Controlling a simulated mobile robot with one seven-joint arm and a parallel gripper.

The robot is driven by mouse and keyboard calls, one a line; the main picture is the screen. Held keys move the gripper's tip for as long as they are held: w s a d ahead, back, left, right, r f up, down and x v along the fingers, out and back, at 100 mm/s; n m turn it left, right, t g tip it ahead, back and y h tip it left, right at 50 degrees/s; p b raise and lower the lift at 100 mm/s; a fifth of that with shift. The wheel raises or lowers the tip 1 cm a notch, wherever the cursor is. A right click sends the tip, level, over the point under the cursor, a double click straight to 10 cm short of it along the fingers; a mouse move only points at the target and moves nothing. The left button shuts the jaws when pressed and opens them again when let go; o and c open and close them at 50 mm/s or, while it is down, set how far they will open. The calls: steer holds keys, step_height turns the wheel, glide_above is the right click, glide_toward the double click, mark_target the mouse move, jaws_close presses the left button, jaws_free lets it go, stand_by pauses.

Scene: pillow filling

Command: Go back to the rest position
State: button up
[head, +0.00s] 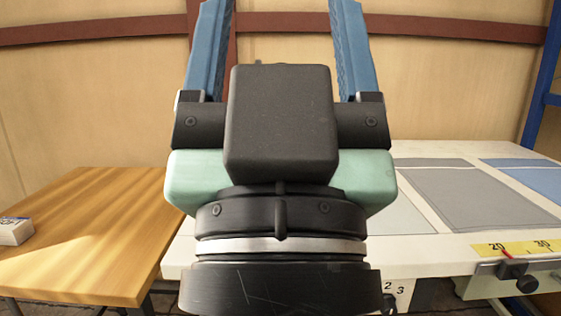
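My gripper (278,40) fills the middle of the head view, seen from behind. Its two blue fingers point up and stand wide apart, with only the wall and a red-brown beam visible between them. The fingertips run out of the top of the picture. Nothing shows between the visible parts of the fingers. My gripper's body hides the middle of the scene, including part of the white table.
A wooden table (85,235) stands at left with a small white box (15,231) on its left edge. A white table (420,262) at right bears a grey cloth panel (480,195), a blue one (535,176) and a yellow ruler strip (520,246). A blue post (545,80) rises at far right.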

step_height(320, 180, up, 35)
steer(key=p, duration=3.3)
steer(key=shift+f, duration=0.2)
steer(key=shift+w, duration=0.1)
